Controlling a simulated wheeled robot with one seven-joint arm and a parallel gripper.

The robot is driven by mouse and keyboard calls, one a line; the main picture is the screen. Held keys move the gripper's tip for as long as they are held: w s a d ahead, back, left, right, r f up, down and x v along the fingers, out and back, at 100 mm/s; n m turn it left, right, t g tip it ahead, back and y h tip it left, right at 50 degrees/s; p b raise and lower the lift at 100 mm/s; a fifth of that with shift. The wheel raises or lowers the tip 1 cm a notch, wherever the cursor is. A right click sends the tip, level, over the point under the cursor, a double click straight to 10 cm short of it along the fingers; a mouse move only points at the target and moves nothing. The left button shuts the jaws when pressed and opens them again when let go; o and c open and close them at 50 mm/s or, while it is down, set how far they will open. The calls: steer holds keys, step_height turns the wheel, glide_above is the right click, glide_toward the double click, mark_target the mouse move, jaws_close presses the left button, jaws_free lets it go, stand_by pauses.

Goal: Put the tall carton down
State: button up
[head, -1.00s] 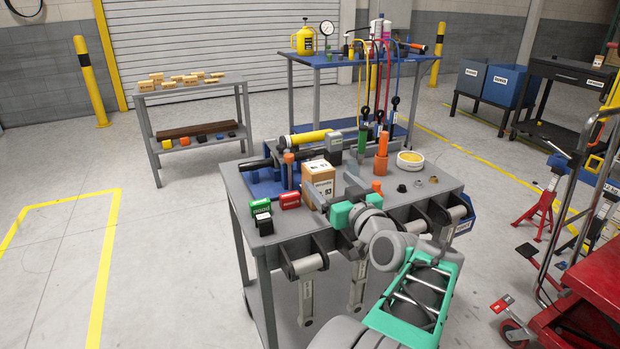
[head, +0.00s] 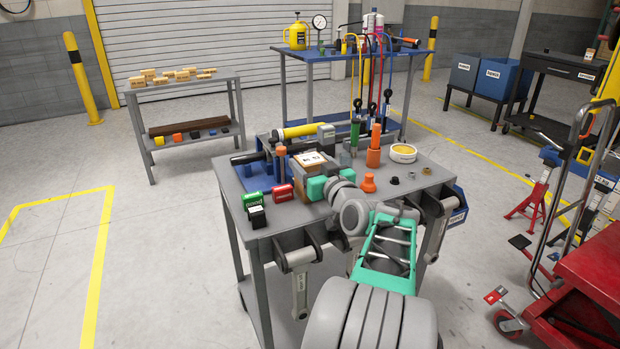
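The tall carton (head: 309,160) is a brown box with a white label, on or just above the near part of the grey cart top (head: 408,178). My gripper (head: 304,174) is at the carton, with a grey finger across its near side. Tan cardboard shows above and below that finger. The far finger is mostly hidden, so I cannot tell whether the fingers press on the carton. The carton's base is partly covered, and I cannot tell whether it touches the cart.
A red box (head: 283,193), a green box (head: 252,199) and a black box (head: 257,216) stand left of the carton. An orange cone-like part (head: 368,183) is to the right. A yellow cylinder (head: 303,130) lies behind. Some cart top is clear at the right.

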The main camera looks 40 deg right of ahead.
steer(key=c, duration=1.3)
jaws_close()
steer(key=shift+r, duration=0.1)
